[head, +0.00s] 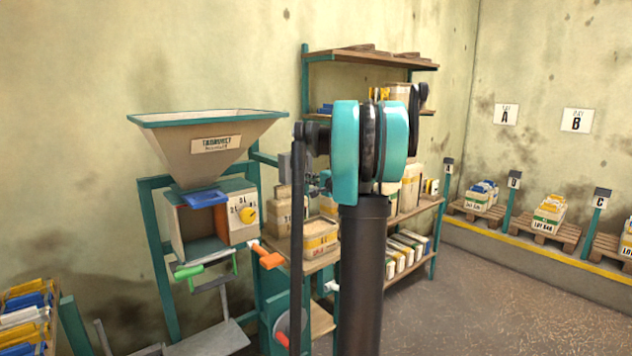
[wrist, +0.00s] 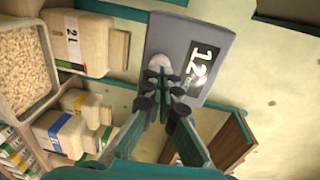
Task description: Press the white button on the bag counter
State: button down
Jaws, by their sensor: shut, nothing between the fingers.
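The bag counter (wrist: 222,60) is a grey box in the wrist view with a display reading "12". Its round white button (wrist: 159,62) shows on the left part of its face, just above my fingertips. My gripper (wrist: 165,90) is shut and empty, with its dark fingertips in front of the counter's lower left part, close to the button. I cannot tell whether they touch it. In the head view my arm covers most of this area, and a grey box that looks like the counter (head: 284,168) shows only in part.
A hopper (head: 208,140) stands left of my arm, above a box with a yellow knob (head: 247,214). An orange-handled lever (head: 270,260) and a green handle (head: 188,271) stick out below. In the wrist view, sacks (wrist: 80,42) and a grain bin (wrist: 22,65) lie left of the counter.

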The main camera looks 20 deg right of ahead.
aim_at(296, 167)
jog(key=shift+w+a, duration=0.2)
jog(key=shift+w, duration=0.45)
jog(key=shift+x, duration=0.85)
jog(key=shift+w+r, duration=0.1)
jog(key=shift+r, duration=0.1)
